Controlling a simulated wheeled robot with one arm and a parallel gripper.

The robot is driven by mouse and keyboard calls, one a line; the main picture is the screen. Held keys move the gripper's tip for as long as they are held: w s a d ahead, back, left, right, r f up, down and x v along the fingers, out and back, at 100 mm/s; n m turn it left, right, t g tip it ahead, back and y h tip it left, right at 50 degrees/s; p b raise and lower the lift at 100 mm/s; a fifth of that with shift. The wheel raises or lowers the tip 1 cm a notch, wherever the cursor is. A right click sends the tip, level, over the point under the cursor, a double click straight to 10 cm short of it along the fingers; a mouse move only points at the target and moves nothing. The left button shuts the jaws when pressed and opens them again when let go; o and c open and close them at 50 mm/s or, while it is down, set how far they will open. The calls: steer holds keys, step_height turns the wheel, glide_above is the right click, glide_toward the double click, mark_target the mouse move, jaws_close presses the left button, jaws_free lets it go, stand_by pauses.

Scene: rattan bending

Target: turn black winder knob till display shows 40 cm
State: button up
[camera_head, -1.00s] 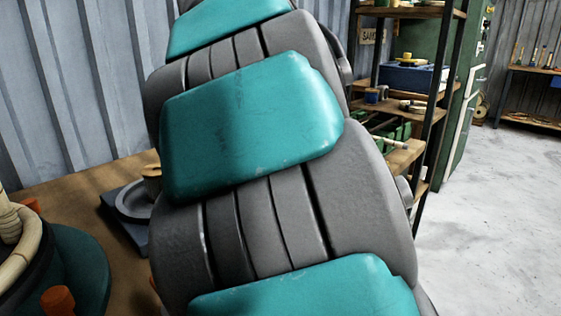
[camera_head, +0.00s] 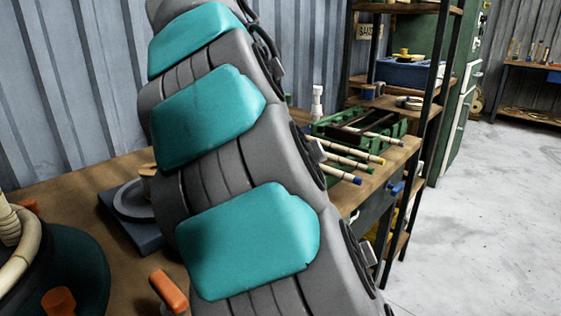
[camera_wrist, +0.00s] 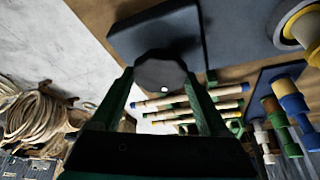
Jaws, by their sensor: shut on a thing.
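In the wrist view my gripper (camera_wrist: 160,90) is shut on the black knob (camera_wrist: 158,74), a dark round disc with a small white dot, held between its two green fingers. A dark block (camera_wrist: 150,38) lies directly beyond the knob on the brown bench top. No display or number can be read in either view. In the head view my own grey and teal arm fills the middle and hides the knob and my gripper.
A green rack with several rods (camera_head: 362,140) stands on the bench's right part. A grey-blue base with a ring (camera_head: 122,222) sits left of my arm. An orange handle (camera_head: 168,291) is near the front. Shelves stand right; coiled rattan (camera_wrist: 40,112) shows in the wrist view.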

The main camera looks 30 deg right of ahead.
stand_by(0.4)
steer(key=o, duration=1.2)
steer(key=shift+o, duration=0.2)
